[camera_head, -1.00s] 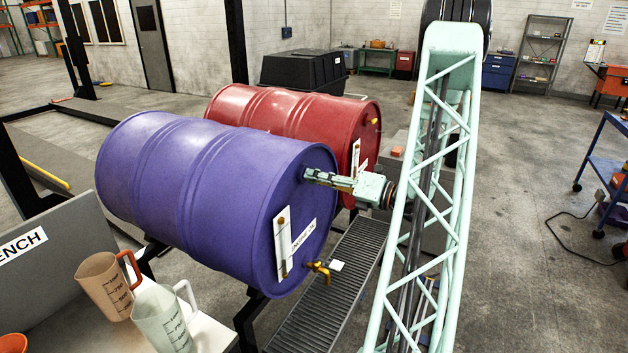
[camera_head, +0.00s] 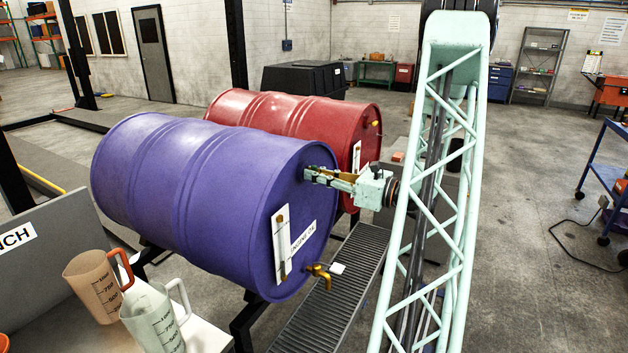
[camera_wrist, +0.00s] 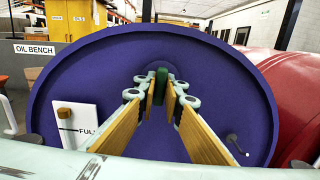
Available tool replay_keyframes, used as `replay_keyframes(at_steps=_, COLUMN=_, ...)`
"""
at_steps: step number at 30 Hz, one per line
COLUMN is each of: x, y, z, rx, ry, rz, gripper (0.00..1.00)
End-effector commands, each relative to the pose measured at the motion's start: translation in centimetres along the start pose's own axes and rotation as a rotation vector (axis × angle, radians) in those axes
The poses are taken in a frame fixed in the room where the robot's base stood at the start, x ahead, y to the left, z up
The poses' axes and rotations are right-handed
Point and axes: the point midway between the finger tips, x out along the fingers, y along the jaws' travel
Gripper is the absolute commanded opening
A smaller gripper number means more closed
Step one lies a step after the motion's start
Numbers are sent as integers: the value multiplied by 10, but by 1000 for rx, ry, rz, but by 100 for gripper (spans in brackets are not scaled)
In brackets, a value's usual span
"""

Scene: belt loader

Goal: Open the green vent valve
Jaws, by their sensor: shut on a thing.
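The purple drum (camera_head: 200,200) lies on its side on a stand, its flat end facing my gripper (camera_head: 308,175). In the wrist view, the green vent valve (camera_wrist: 162,73) is a small dark green piece near the top of the purple end face (camera_wrist: 90,80). My gripper's two fingers with tan pads (camera_wrist: 162,84) reach to it, one on each side, and are shut on it.
A brass tap (camera_head: 319,274) sits low on the drum's face, above a grated tray (camera_head: 330,300). A white level gauge (camera_head: 283,245) is beside it. A red drum (camera_head: 290,115) lies behind. Two measuring jugs (camera_head: 155,318) stand on the bench at front left.

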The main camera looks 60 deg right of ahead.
Motion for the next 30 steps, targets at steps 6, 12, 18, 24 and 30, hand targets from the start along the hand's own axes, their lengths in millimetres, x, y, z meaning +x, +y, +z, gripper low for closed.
replay_keyframes(at_steps=6, x=0, y=0, z=0, rx=-53, ry=0, rz=0, gripper=0)
replay_keyframes(at_steps=12, x=0, y=0, z=1, rx=-62, ry=0, rz=0, gripper=0)
replay_keyframes(at_steps=18, x=0, y=0, z=1, rx=-61, ry=-1, rz=0, gripper=0)
replay_keyframes(at_steps=24, x=0, y=0, z=1, rx=-60, ry=-1, rz=0, gripper=23)
replay_keyframes(at_steps=30, x=0, y=0, z=0, rx=-60, ry=0, rz=0, gripper=23)
